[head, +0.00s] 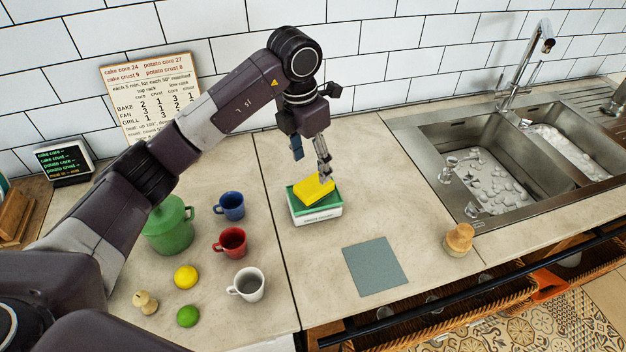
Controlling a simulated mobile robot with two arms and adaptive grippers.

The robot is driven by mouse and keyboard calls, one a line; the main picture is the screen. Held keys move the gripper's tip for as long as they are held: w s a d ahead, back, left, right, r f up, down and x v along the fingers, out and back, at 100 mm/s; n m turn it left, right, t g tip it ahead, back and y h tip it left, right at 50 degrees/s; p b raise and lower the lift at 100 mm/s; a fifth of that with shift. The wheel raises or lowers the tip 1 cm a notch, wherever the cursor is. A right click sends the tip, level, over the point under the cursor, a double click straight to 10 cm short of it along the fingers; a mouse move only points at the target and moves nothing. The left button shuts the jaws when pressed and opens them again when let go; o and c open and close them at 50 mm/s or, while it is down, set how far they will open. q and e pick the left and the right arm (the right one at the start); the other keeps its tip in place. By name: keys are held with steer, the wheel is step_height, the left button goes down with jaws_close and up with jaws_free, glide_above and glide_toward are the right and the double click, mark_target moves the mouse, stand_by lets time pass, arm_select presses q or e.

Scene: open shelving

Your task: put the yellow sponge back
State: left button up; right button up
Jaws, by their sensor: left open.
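The yellow sponge (314,190) lies on a box with a green top and white sides (318,218), in the middle of the counter. It sits at an angle to the box. My left gripper (311,166) is open, pointing down just above the sponge. One finger is at the sponge's back left and the other at its right side. I cannot tell whether either finger touches it. My right gripper is not in view.
A blue-grey cloth (375,266) lies at the front. A blue mug (230,205), red mug (231,242), white mug (248,285) and green pot (169,229) stand left. The sink (446,132) is right, with a wooden-handled brush (459,238) before it.

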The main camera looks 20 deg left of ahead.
arm_select(q)
steer(key=r, duration=0.4)
steer(key=shift+s+a+r+b, duration=0.1)
steer(key=shift+s+a+b, duration=0.05)
steer(key=shift+s+b, duration=0.15)
steer(key=shift+w+r, duration=0.1)
